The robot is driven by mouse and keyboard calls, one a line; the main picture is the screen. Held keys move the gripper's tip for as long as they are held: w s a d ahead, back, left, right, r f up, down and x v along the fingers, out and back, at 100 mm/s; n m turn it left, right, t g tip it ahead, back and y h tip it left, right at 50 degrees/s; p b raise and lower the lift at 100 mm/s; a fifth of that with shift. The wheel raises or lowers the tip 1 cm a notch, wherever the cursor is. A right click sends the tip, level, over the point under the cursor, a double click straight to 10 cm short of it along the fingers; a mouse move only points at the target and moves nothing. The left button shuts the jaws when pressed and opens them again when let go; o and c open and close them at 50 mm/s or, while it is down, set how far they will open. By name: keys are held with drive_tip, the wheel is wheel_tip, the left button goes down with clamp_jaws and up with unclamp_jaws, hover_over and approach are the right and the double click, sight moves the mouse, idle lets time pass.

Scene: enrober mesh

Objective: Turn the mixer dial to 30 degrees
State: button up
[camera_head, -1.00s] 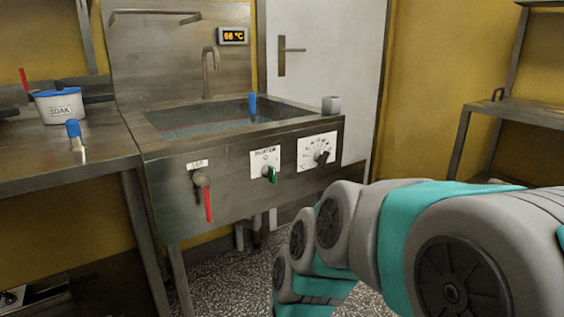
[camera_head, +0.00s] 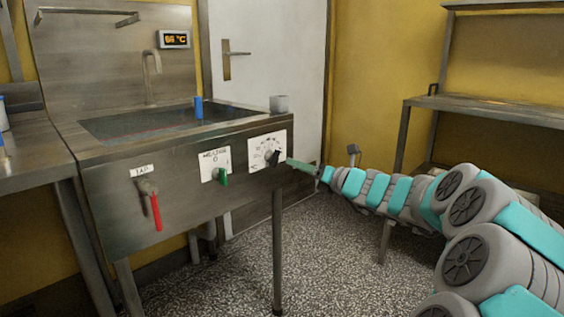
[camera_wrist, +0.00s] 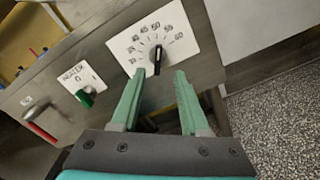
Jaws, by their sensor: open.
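The mixer dial is a black knob (camera_head: 273,158) on a white plate (camera_head: 267,149) with a numbered scale, at the right end of the steel tank's front panel. In the wrist view the knob (camera_wrist: 156,58) stands just beyond the fingertips, with scale numbers arcing above it. My gripper (camera_wrist: 160,73) is open, its two green fingers reaching toward the knob with nothing held between them. I cannot tell whether they touch it. In the head view my gripper (camera_head: 293,164) is at the plate's right edge. Where the knob points on the scale is unclear.
A green switch (camera_head: 222,176) on its own plate and a red tap lever (camera_head: 154,210) sit left on the panel. A blue object (camera_head: 198,107) and a grey cup (camera_head: 279,103) are at the tank's rim. The display (camera_head: 174,40) reads 66 °C.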

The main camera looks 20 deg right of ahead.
sight(273, 158)
drive_tip(key=x, duration=0.7)
drive_tip(key=shift+w+a, duration=0.2)
drive_tip(key=shift+c, duration=0.3)
clamp_jaws()
